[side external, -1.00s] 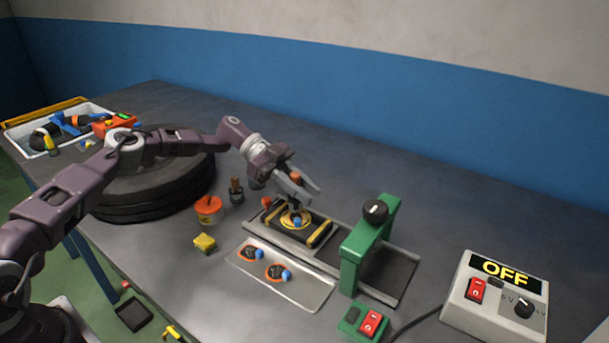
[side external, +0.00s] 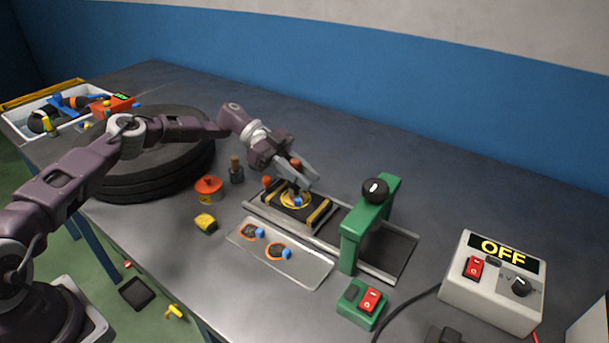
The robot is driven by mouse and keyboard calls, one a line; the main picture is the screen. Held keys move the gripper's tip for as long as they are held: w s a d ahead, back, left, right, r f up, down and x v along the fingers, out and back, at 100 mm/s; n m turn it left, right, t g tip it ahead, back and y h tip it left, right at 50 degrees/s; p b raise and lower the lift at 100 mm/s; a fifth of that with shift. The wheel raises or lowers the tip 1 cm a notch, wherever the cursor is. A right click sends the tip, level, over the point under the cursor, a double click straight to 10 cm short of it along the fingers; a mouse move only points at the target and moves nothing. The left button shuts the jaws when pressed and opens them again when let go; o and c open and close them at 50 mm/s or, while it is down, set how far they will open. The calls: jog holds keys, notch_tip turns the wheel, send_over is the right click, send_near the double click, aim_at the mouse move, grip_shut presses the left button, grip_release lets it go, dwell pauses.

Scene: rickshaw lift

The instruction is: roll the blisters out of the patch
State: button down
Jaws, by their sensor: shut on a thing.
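The patch (side external: 296,204) lies on a dark block with yellow side bars (side external: 319,212), on the sled at the left end of a grey track. A yellow ring and a small blue tab show on it. Blisters are too small to make out. My gripper (side external: 297,181) is over the patch, shut on a tool with an orange-brown handle (side external: 295,164). The tool's lower end is at or just above the patch; contact cannot be told.
A green press frame (side external: 362,228) with a black knob straddles the track to the right. A red-switched green box (side external: 362,303) and a control box reading OFF (side external: 494,280) stand in front. A red pot (side external: 208,189), yellow sponge (side external: 205,223), bottle (side external: 236,170) and tyre (side external: 148,165) stand left.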

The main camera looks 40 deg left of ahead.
jog(key=shift+f, duration=0.15)
jog(key=shift+s+a, duration=0.4)
dwell(0.4)
jog(key=shift+w+d, duration=0.85)
jog(key=shift+s+a, duration=0.85)
jog(key=shift+a, duration=0.05)
jog(key=shift+d, duration=0.1)
